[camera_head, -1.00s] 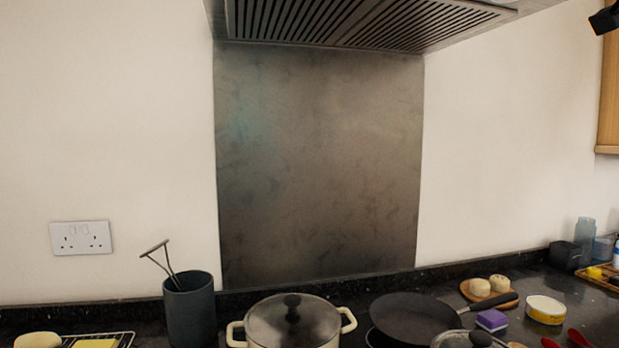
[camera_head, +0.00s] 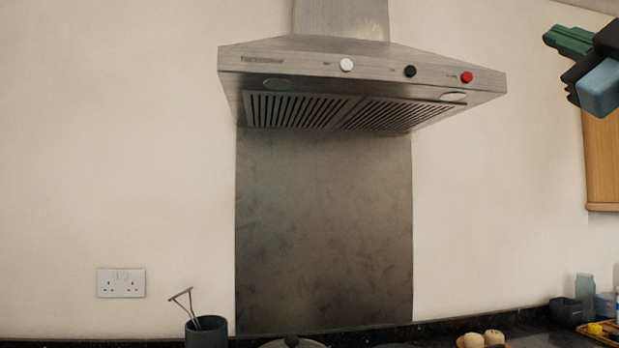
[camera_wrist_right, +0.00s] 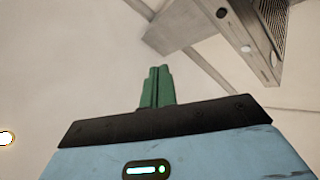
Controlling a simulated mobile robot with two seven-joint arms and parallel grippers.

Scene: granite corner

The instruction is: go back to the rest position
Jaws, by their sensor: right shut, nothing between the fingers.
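My right gripper (camera_head: 568,40) is at the upper right of the head view, raised in front of the wall and near the wooden cabinet. Its green fingers (camera_wrist_right: 157,87) are together in the right wrist view, with nothing between them. The extractor hood (camera_head: 360,75) is left of it in the head view, with a white, a black and a red knob on its front. The hood also shows tilted at the upper right of the wrist view (camera_wrist_right: 225,35). There is a clear gap between gripper and hood. My left gripper does not show.
A wooden cabinet (camera_head: 602,160) hangs at the right edge. Below, along the counter, are a dark utensil pot (camera_head: 207,333), a pot lid knob (camera_head: 292,341), buns (camera_head: 494,338) and a bottle (camera_head: 585,288). The wall between hood and cabinet is bare.

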